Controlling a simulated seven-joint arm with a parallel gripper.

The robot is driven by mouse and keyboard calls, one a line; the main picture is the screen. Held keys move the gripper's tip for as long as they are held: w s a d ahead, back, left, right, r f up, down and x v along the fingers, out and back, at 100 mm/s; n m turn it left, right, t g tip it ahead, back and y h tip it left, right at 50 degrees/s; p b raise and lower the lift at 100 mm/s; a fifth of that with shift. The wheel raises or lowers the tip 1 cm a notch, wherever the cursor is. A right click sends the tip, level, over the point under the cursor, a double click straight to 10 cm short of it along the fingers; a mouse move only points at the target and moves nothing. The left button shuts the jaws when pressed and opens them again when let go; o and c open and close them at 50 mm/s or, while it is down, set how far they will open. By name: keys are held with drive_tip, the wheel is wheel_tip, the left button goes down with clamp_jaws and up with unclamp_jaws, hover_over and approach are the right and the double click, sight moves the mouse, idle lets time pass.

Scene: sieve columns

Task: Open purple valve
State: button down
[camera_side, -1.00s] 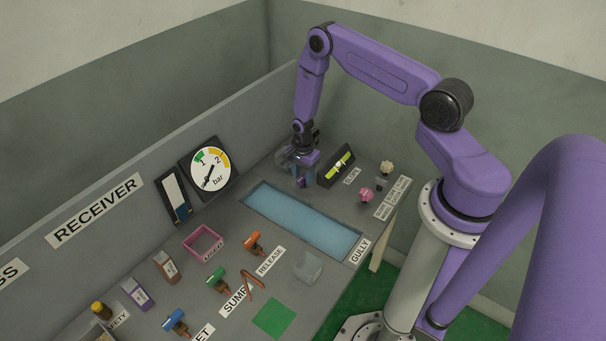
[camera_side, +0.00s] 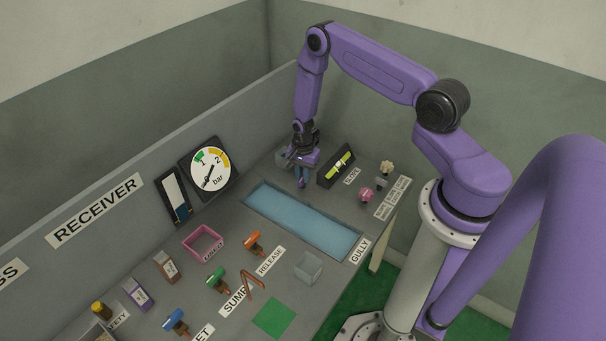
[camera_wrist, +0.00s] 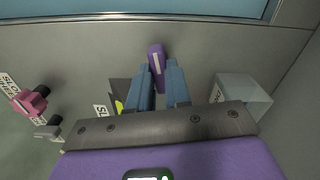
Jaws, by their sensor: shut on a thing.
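The purple valve handle (camera_wrist: 157,65) sits between the two blue fingers of my gripper (camera_wrist: 163,75) in the wrist view, with a pale stripe along its top. My gripper is shut on it. In the side view my gripper (camera_side: 301,178) is low over the far end of the bench, and the purple handle (camera_side: 302,183) shows just at its fingertips. The valve's stem and base are hidden by the gripper.
A sloped dark panel with a yellow-green gauge (camera_side: 341,165) stands close to the right of my gripper. A grey box (camera_wrist: 243,98) stands close by on the other side. The blue basin (camera_side: 300,222) lies in front.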

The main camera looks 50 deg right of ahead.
drive_tip(key=n, duration=1.4)
idle(0.4)
drive_tip(key=c, duration=1.1)
unclamp_jaws()
drive_tip(key=shift+o, duration=0.2)
wheel_tip(320, 180, up, 18)
drive_tip(key=shift+f, duration=0.25)
